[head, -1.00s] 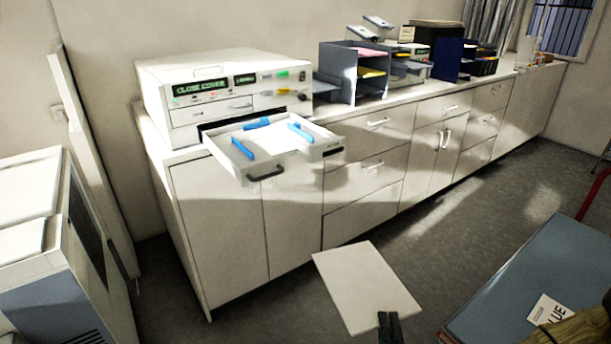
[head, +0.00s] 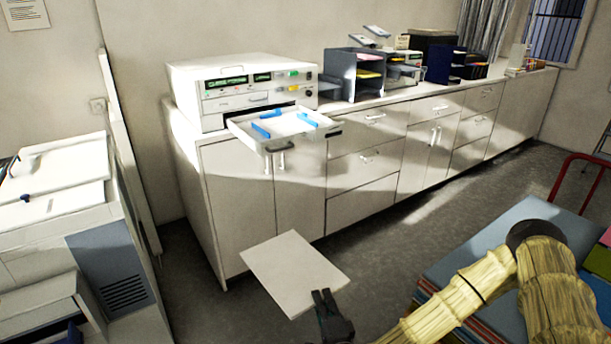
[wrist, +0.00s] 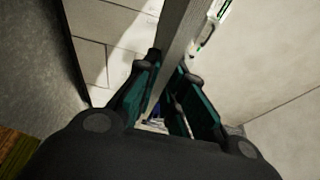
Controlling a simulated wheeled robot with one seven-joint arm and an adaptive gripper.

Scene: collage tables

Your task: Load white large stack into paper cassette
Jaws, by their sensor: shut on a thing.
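The white large stack (head: 290,268) is a flat white sheet-like slab held above the floor, in front of the cabinets. My gripper (head: 322,297) is shut on its near right edge. In the wrist view the stack (wrist: 183,42) appears nearly edge-on between the fingers (wrist: 166,90). The paper cassette (head: 286,127) is an open white tray with blue guides and a dark handle, pulled out from the white machine (head: 240,88) on the counter. The cassette looks empty of paper. The stack is apart from it, lower in the head view.
A long counter with white cabinets (head: 365,165) runs along the wall. Grey organizers (head: 352,72) stand right of the machine. A printer (head: 70,230) is at the left. A blue-topped table (head: 480,250) is at the right. Grey floor lies between.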

